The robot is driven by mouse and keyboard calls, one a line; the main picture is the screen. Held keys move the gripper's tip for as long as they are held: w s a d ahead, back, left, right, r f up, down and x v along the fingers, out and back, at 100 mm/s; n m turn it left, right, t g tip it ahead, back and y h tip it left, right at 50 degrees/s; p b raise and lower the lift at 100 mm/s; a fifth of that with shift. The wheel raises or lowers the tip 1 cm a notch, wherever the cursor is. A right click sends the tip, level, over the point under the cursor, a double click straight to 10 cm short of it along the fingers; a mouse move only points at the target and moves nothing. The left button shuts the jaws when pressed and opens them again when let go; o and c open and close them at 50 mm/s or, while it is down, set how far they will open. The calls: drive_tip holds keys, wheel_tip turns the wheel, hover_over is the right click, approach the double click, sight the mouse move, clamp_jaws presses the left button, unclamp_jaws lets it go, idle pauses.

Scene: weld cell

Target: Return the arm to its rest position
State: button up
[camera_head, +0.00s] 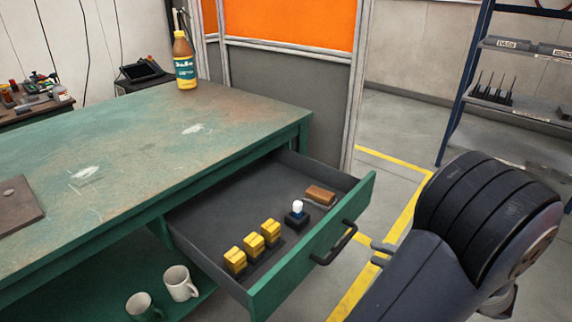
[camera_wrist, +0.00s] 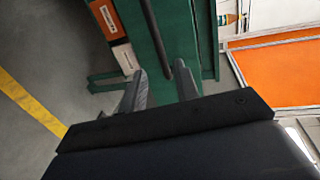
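My arm reaches in from the right in the head view. My gripper (camera_head: 381,253) shows only its fingertips there, partly hidden by the arm, a little right of the handle. In the wrist view my gripper (camera_wrist: 161,82) has its two grey fingers apart with nothing held between them. A green drawer (camera_head: 310,245) stands pulled out of the workbench. Its dark handle (camera_head: 335,243) is on the drawer front, apart from my fingertips. The handle also shows in the wrist view (camera_wrist: 154,35), beyond the fingers.
The drawer holds several yellow blocks (camera_head: 253,245), a dark block with a white top (camera_head: 297,214) and a brown block (camera_head: 320,195). A bottle (camera_head: 184,62) stands on the green workbench (camera_head: 130,125). Two mugs (camera_head: 180,283) sit on its lower shelf. A shelving rack (camera_head: 510,95) stands right; floor between is clear.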

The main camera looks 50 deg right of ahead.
sight(344, 239)
drive_tip(key=b+x, duration=0.2)
drive_tip(key=x, duration=0.7)
drive_tip(key=shift+w+a, duration=0.1)
drive_tip(key=shift+w, duration=0.25)
